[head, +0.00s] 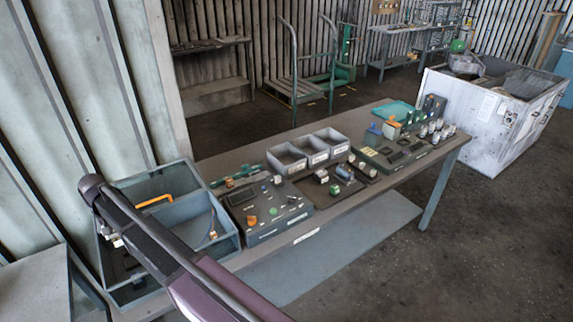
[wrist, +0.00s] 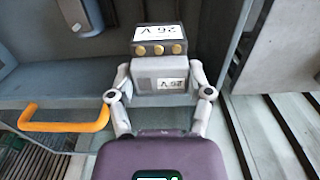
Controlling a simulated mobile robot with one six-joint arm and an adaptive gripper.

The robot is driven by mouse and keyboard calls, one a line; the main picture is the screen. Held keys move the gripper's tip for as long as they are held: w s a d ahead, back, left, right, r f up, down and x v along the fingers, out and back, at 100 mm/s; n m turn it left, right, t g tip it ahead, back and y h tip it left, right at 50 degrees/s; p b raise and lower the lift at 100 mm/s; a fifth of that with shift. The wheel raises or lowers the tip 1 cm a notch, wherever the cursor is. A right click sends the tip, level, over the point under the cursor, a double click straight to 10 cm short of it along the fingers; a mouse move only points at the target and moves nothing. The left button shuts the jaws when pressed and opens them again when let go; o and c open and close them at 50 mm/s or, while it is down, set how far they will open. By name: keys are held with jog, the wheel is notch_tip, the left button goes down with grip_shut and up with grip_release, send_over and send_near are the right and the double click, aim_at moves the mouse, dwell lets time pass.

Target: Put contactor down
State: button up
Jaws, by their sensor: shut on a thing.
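The contactor (wrist: 161,68) is a grey box with a dark top part, brass terminals and white labels. In the wrist view it sits between the two fingers of my gripper (wrist: 160,80), which is shut on it. In the head view my gripper (head: 113,238) is at the left part of the grey divided bin (head: 228,243), partly hidden behind my arm. The contactor is too small and covered to make out there. I cannot tell whether it touches the bin floor.
An orange handle (head: 154,201) lies at the bin; it also shows in the wrist view (wrist: 65,122). To the right on the table (head: 380,202) are a panel with buttons (head: 268,212), three small grey trays (head: 310,149) and boards of parts. A cable lies in the bin's right compartment.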

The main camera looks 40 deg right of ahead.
jog(key=shift+r+p, duration=2.2)
jog(key=shift+r, duration=0.45)
jog(key=shift+f+b, duration=0.9)
jog(key=shift+f, duration=0.05)
jog(key=shift+s, duration=0.2)
